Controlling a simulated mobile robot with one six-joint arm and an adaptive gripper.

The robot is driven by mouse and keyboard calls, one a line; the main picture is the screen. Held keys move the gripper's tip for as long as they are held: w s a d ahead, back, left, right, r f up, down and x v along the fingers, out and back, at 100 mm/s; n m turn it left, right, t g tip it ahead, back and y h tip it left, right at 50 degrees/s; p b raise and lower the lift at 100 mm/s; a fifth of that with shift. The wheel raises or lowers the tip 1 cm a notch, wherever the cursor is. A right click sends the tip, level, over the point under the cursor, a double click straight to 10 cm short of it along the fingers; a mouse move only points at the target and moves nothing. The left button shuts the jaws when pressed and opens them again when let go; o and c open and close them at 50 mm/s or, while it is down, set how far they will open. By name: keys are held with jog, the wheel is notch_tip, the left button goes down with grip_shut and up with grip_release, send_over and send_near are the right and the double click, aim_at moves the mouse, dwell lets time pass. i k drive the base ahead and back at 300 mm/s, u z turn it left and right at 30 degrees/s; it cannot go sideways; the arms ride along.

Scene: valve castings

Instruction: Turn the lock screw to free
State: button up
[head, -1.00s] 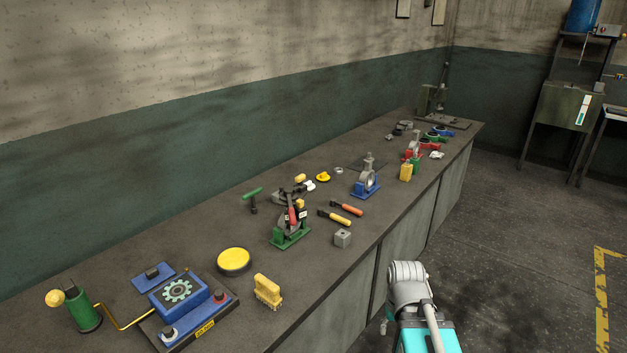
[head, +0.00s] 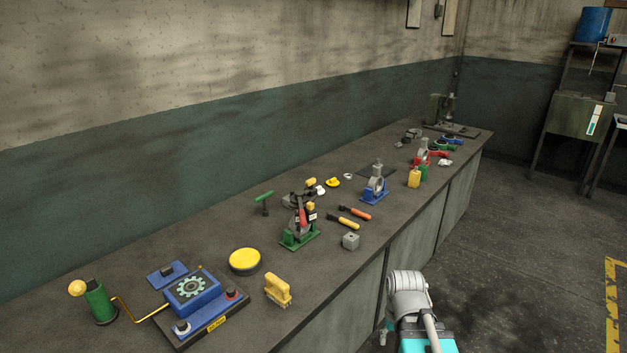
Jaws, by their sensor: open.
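I cannot make out the lock screw for certain at this distance. A green-based fixture (head: 299,238) with a dark upright body, a red part and yellow parts stands mid-bench. Farther back, a grey ring-shaped casting (head: 376,183) stands upright on a blue base. A green T-handled tool (head: 265,198) stands behind the green fixture. My grey and teal arm shows at the bottom right, beside the bench front. I cannot make out its gripper there.
The long dark bench (head: 205,253) runs along the wall. A blue gear unit (head: 191,290), yellow round pad (head: 245,261), yellow brush-like block (head: 278,290), orange-handled tool (head: 356,212), yellow-handled tool (head: 344,222) and grey block (head: 351,241) lie on it. Floor to the right is clear.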

aim_at(311, 182)
jog(key=u, duration=0.05)
jog(key=i, duration=0.95)
jog(key=z, duration=0.05)
